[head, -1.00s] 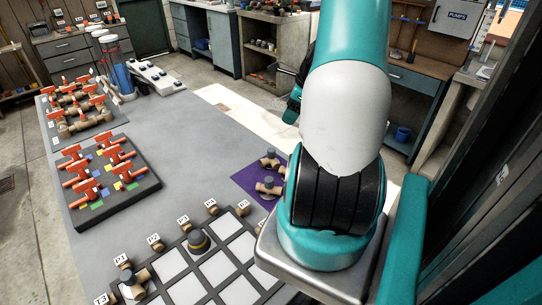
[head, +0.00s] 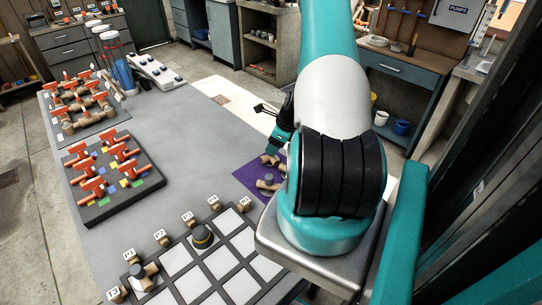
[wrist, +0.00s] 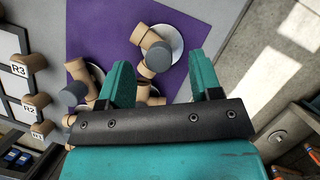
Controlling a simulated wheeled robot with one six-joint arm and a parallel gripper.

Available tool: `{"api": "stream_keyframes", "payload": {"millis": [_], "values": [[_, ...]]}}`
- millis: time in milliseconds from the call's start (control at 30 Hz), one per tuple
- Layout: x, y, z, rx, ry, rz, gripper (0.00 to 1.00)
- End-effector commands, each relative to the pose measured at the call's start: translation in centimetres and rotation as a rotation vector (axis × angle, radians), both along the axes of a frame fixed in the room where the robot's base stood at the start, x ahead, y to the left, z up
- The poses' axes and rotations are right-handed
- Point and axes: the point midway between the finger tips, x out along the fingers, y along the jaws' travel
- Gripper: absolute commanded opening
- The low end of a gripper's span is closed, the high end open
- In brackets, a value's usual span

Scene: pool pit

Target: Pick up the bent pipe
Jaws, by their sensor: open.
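Tan pipe fittings with grey ends lie on a purple mat (head: 246,178). In the wrist view the mat (wrist: 95,30) holds an angled tan-and-grey fitting (wrist: 145,34) on a white disc, which looks like a bent pipe. Another fitting (wrist: 80,72) lies to its left, and more tan pieces show behind and between my fingers, partly hidden. I cannot tell for certain which fitting is the bent pipe. My gripper (wrist: 161,76) is open and empty, its fingers spread towards the fittings. In the head view my gripper (head: 275,143) is at the mat's far edge, partly hidden by my arm.
A dark grid board with white squares (head: 176,261) and labelled pipe stubs stands in front of the mat. A dark block with orange-handled valves (head: 109,205) is at left. The grey table top (head: 180,130) between them is clear.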

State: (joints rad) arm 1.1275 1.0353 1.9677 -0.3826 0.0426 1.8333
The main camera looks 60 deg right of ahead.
Motion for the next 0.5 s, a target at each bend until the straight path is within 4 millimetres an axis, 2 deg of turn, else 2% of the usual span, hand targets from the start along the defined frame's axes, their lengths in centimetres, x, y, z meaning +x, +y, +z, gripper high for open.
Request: {"api": "stream_keyframes", "payload": {"millis": [200,467,500], "values": [[1.0,0.4,-2.2,0.001,-0.001,0.001,0.59],[1.1,0.3,-2.6,-0.002,-0.002,0.001,0.59],[1.1,0.3,-2.6,-0.002,-0.002,0.001,0.54]]}}
